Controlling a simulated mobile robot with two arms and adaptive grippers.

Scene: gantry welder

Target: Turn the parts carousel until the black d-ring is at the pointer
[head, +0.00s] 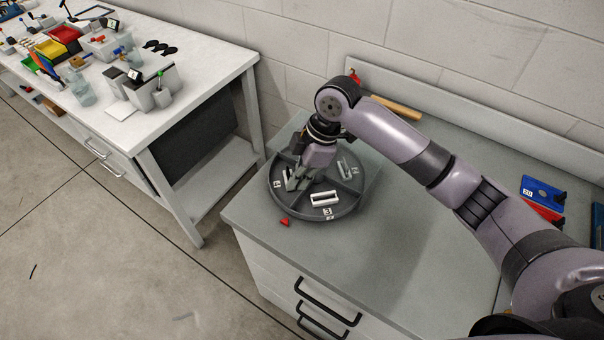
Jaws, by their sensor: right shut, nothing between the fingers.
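The parts carousel (352,205) is a round dark grey tray with dividers, standing on the grey cabinet top. A small red pointer (284,222) lies at its front left edge. A white rectangular part (325,198) lies in the front compartment, by a label with 3. A pale part (346,169) shows in the compartment at the right, by another label. My right gripper (292,186) is shut, pointing down into the left side of the carousel, with nothing seen in it. I cannot make out the black d-ring; my gripper and wrist hide part of the carousel. My left gripper is out of view.
A wooden-coloured handle or bar (396,107) lies at the back by the wall. Blue (543,192) and red (542,211) items lie at the right. A white bench (190,95) with bins stands left, across a gap. The cabinet top (400,250) is clear in front.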

